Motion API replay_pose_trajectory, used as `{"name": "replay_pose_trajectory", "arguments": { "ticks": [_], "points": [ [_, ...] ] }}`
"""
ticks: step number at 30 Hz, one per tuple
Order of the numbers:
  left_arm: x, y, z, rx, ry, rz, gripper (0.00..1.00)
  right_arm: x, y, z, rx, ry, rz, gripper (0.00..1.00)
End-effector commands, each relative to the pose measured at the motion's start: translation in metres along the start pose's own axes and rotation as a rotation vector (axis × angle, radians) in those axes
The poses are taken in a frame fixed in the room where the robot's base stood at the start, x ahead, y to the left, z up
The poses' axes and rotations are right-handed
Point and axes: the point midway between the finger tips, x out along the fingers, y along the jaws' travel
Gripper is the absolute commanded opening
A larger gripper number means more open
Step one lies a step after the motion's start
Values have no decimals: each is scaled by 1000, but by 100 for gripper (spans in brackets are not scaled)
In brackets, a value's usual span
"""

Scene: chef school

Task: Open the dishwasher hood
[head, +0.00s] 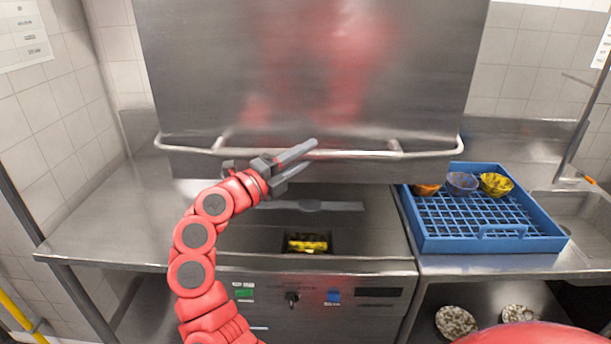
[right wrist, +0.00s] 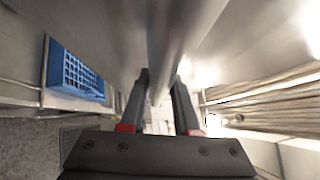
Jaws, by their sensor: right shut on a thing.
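The dishwasher hood (head: 200,70) is a large stainless steel box at the top centre of the head view. Its lower edge is above the counter, with a gap under it. A long bar handle (head: 425,155) runs across its front. My right gripper (head: 304,158) is at the middle of this bar and is shut on it. In the right wrist view the bar (right wrist: 165,50) runs between the two fingers (right wrist: 158,88). The dishwasher's front panel (head: 265,308), with a knob and buttons, is below. My left gripper is out of view.
A blue rack (head: 485,243) with several small bowls (head: 462,183) stands on the right counter beside a sink (head: 580,215). A yellow thing (head: 307,243) shows inside the dishwasher under the hood. The left counter (head: 110,225) is clear. Tiled walls stand behind and left.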

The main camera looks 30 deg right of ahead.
Motion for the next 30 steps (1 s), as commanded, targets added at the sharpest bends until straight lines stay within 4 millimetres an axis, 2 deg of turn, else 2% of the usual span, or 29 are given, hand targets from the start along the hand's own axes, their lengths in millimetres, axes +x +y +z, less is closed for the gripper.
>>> {"name": "replay_pose_trajectory", "arguments": {
  "ticks": [1,3,9,15,25,26,30],
  "points": [
    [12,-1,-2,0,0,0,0,3,-20,3,2,0,-5,0],
    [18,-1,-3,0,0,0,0,5,-34,5,3,0,-6,0],
    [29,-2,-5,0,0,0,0,8,-58,9,0,-2,-4,0],
    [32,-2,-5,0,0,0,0,9,-64,10,-1,-1,-2,0],
    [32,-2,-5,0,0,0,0,9,-64,10,-1,-1,-1,0],
    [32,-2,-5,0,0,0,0,9,-64,10,0,-1,-1,33],
    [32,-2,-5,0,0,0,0,9,-64,9,0,-1,0,59]
  ]
}}
